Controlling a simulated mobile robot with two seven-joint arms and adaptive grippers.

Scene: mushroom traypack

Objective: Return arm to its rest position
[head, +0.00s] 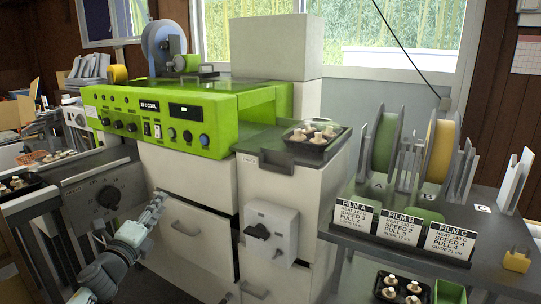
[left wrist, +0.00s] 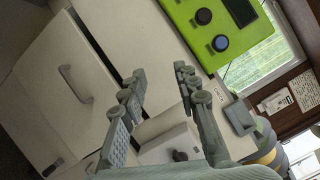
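My left gripper (head: 156,206) is in front of the cream cabinet drawers (head: 190,233) in the head view, with my arm coming up from the lower left. In the left wrist view its two fingers (left wrist: 160,75) stand apart with nothing between them, so it is open and empty. The cabinet front and a drawer handle (left wrist: 75,84) lie beyond the fingers. A white box with a dark knob (head: 271,233) is right of the gripper, apart from it. My right gripper is not in view.
The green machine (head: 160,119) stands on the cabinet. A black tray of mushrooms (head: 318,143) sits on its dark outfeed shelf. Film rolls (head: 385,143) and film cards (head: 400,231) stand on the right table. More mushroom trays are at lower right and far left.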

